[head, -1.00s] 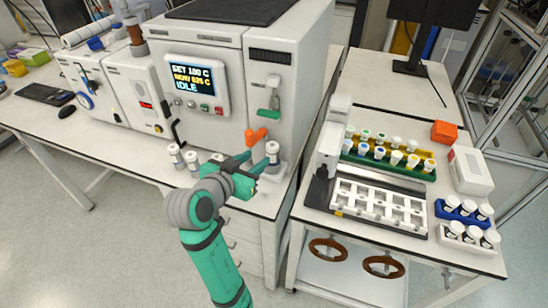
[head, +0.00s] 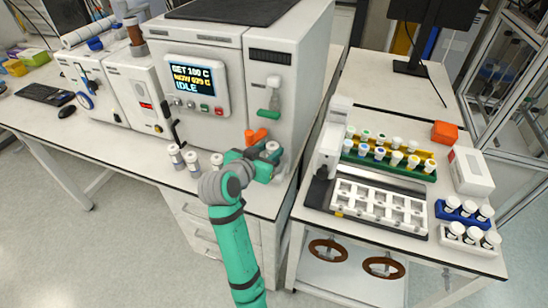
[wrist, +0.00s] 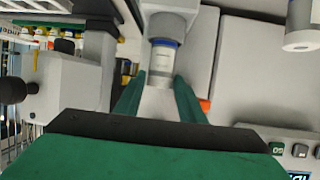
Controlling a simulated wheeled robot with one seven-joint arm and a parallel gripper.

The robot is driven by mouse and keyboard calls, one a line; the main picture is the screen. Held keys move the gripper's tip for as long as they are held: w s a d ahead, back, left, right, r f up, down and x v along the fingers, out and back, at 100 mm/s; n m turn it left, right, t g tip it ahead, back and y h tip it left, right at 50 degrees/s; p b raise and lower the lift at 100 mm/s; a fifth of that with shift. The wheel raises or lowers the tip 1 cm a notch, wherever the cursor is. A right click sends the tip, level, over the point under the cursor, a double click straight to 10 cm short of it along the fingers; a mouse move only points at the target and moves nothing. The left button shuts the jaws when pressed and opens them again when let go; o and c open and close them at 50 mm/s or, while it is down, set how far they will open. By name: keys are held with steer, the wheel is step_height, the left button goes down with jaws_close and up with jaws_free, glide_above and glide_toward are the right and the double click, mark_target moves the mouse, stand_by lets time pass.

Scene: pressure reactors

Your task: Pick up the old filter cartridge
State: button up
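A white cartridge with a blue band (wrist: 163,60) is straight ahead in the wrist view, below a grey fitting. In the head view a white cartridge (head: 272,147) stands upright at the right front of the reactor, partly hidden by my gripper (head: 267,160). In the wrist view my gripper (wrist: 160,88) has its two green fingers apart, one on each side of the cartridge's near end. It looks open; I cannot tell whether the fingers touch it. Several similar white cartridges (head: 175,153) stand on the bench left of my arm.
The reactor (head: 200,60), its screen reading IDLE, stands behind my gripper. An orange handle (head: 256,135) is close to the gripper. A side table (head: 318,205) to the right carries a white rack (head: 380,203) and vial holders.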

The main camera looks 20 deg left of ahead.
steer(key=shift+d, duration=0.15)
steer(key=shift+s+a, duration=0.1)
steer(key=shift+a, duration=0.1)
jaws_close()
steer(key=shift+a, duration=0.1)
steer(key=shift+r, duration=0.15)
